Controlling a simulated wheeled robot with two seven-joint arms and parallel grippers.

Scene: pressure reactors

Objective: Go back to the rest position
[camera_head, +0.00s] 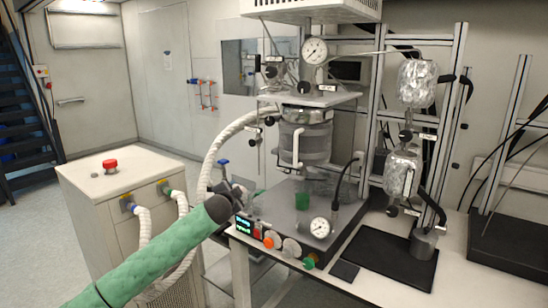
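My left arm, in a green sleeve, comes in from the bottom left. Its dark wrist ends in my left gripper (236,190), at the left front edge of the reactor's base unit (283,205). The fingers are small and partly hidden by the wrist, so I cannot tell whether they are open or touching the unit. The pressure reactor (305,145) stands upright on the base unit, with a round gauge (314,51) above it. My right gripper is not in view.
A white cabinet (105,190) with a red button (110,166) and hoses stands at the left. A second gauge (320,227) and several knobs line the unit's front. A black mat (390,262) lies on the bench at the right. Foil-wrapped vessels (417,83) hang on a metal frame.

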